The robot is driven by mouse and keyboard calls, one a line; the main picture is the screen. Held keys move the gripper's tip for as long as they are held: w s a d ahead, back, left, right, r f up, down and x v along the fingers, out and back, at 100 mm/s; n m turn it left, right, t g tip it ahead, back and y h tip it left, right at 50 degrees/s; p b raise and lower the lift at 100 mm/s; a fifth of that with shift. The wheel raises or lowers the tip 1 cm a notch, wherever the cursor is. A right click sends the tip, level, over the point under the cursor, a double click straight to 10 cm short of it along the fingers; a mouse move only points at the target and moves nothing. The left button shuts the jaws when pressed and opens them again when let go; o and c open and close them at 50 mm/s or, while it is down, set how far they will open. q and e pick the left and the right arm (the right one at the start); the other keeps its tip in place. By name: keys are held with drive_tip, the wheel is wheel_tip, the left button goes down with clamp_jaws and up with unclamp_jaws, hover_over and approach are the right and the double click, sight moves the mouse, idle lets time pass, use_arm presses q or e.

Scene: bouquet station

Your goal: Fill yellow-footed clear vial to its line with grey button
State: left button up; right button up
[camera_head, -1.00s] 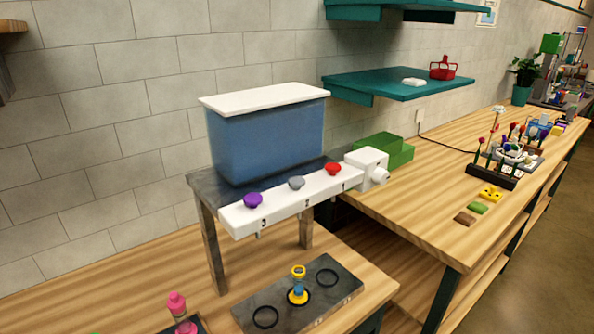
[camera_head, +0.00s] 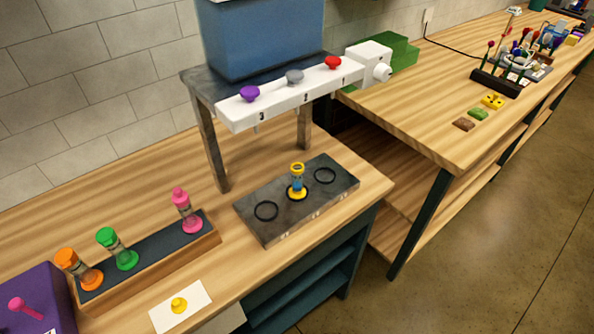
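The yellow-footed clear vial (camera_head: 297,180) stands upright on the middle ring of the dark grey plate (camera_head: 330,198), below the dispenser. Blue shows inside the vial; its fill line is too small to make out. The grey button (camera_head: 294,77) sits in the middle of the white dispenser bar (camera_head: 270,110), between the purple button (camera_head: 250,94) and the red button (camera_head: 333,62). The blue tank (camera_head: 262,38) stands above the bar on a dark stand. Neither of my grippers is in view.
A wooden rack (camera_head: 158,267) holds pink, green and orange vials at the left. A white card (camera_head: 181,304) with a yellow spot lies in front. A purple block (camera_head: 40,298) is at the lower left. The right counter (camera_head: 425,125) carries several small items.

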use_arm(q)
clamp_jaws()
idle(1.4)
